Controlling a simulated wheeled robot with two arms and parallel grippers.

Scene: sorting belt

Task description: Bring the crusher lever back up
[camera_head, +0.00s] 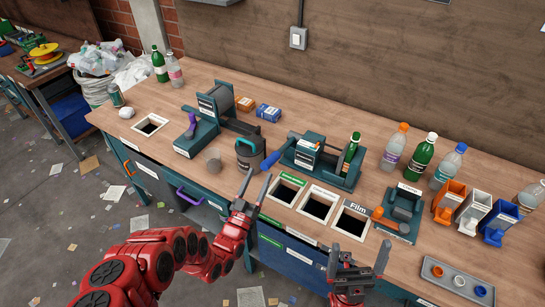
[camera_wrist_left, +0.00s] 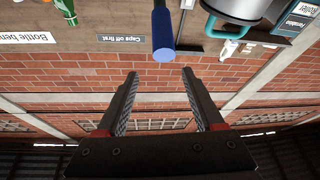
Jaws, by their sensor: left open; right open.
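A dark green bench machine (camera_head: 318,160) has a lever with a blue grip (camera_head: 270,160) sticking out at its left, low and angled toward the bench front. I take this to be the crusher lever. In the left wrist view the blue grip (camera_wrist_left: 162,35) hangs just beyond and between my fingertips, not held.
A grey canister (camera_head: 250,153) stands close left of the lever. A green bottle (camera_head: 351,145) is at the machine's right. Open bench bins (camera_head: 318,204) lie in front. Another machine (camera_head: 218,105) with a purple handle (camera_head: 190,127) stands left. Bottles (camera_head: 422,155) stand right.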

